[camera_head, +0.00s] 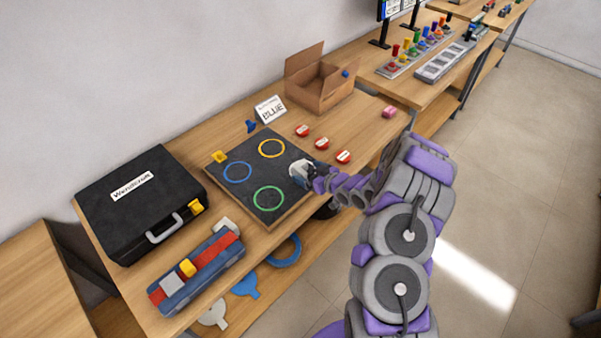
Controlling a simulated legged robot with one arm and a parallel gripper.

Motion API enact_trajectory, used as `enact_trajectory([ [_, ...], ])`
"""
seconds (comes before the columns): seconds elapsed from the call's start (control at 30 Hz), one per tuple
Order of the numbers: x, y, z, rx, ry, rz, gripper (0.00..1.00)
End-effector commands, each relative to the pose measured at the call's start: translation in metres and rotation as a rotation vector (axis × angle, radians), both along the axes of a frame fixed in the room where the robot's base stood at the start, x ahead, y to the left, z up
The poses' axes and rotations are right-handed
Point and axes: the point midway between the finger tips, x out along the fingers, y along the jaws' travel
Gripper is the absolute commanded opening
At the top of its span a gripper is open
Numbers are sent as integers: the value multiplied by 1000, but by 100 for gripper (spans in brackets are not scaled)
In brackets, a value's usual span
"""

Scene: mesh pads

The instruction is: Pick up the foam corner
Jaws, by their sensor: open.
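No piece is clearly recognisable as the foam corner at this size. Small candidates are a yellow piece (219,157) at the black board's upper left corner, a blue piece (251,126) behind the board, and a pink block (389,112) near the table's right end. The black board (240,207) carries yellow, blue and green rings. My gripper (301,172) is open over the board's right edge, right of the rings and apart from these pieces. Its fingers are small and partly hidden by my wrist.
A black case (140,195) and a blue and red toolbox (196,275) stand at the left. Several red buttons (322,143) lie right of the board. A lower shelf holds tools.

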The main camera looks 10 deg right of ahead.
Motion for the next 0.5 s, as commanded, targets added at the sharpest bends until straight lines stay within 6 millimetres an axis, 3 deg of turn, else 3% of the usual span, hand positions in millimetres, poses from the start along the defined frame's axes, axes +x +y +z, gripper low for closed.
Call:
enact_trajectory([
  [0.2, 22, 13, -7, -2, -2, 1, 94],
  [0.5, 26, 15, -8, 0, -2, -1, 94],
])
